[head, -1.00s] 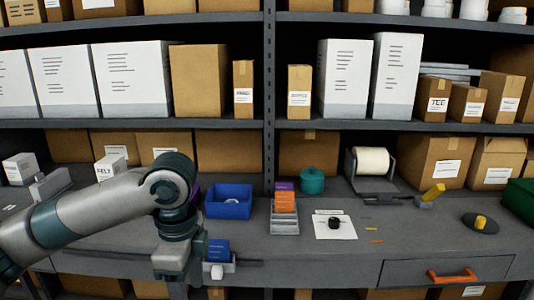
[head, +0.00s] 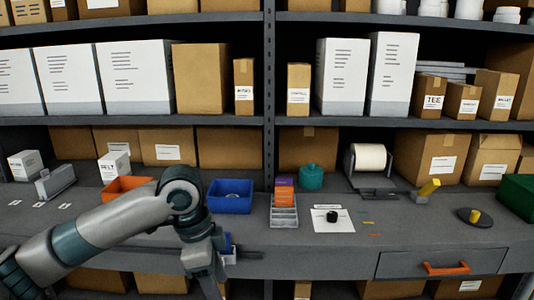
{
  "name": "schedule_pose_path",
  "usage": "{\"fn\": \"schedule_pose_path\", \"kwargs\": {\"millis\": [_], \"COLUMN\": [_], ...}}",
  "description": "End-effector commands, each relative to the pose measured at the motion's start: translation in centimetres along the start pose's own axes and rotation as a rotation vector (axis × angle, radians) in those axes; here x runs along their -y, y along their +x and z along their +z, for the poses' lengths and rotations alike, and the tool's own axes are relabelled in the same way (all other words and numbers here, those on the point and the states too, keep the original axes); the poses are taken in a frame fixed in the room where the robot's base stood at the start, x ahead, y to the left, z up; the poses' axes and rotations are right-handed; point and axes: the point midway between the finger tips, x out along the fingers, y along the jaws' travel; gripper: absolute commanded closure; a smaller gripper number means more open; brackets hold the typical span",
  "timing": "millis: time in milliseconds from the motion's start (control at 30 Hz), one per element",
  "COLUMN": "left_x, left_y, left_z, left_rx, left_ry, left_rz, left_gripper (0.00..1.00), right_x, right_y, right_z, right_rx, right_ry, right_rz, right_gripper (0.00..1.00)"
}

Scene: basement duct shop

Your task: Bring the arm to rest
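My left arm comes in from the left over the workbench (head: 330,262), bent at a grey and teal joint, with its end pointing down at the bench's front edge. The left gripper (head: 212,286) shows only as a narrow grey part at the bottom edge of the head view; its fingers cannot be made out. Just right of the arm, a small blue object (head: 228,243) at the front of the bench is mostly hidden behind it. My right gripper is not in view.
A blue bin (head: 230,197) and an orange bin (head: 126,188) stand behind the arm. A card rack (head: 284,216), a white sheet (head: 333,226) with a black knob, a teal pot (head: 311,177) and a paper roll (head: 369,159) lie further right. An orange-handled drawer (head: 446,267) is shut.

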Motion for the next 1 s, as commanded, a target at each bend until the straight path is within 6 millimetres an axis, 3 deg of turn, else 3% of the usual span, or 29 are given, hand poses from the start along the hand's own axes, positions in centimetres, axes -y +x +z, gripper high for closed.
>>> {"fn": "schedule_pose_path", "kwargs": {"millis": [267, 467, 600, 700, 867, 1000], "left_x": [5.2, 10.6, 13.3, 14.1, 13.4, 11.3], "left_y": [6.4, 14.9, 21.9, 27.1, 35.0, 41.5], "left_z": [-2.8, -2.8, -0.5, 1.9, 6.3, 10.4], "left_rx": [-0.192, -0.346, -0.406, -0.423, -0.418, -0.390], "left_ry": [-0.209, -0.460, -0.636, -0.744, -0.888, -0.988], "left_rz": [-0.009, -0.045, -0.084, -0.115, -0.161, -0.196], "left_gripper": [0.42, 0.42, 0.42, 0.42, 0.42, 0.42], "right_x": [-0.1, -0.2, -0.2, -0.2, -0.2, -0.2], "right_y": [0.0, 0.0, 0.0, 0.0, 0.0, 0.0], "right_z": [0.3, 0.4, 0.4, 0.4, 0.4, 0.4], "right_rx": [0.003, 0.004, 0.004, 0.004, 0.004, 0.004], "right_ry": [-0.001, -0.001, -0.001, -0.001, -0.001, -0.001], "right_rz": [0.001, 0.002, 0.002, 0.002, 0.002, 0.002], "right_gripper": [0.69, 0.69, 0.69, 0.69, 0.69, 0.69]}}
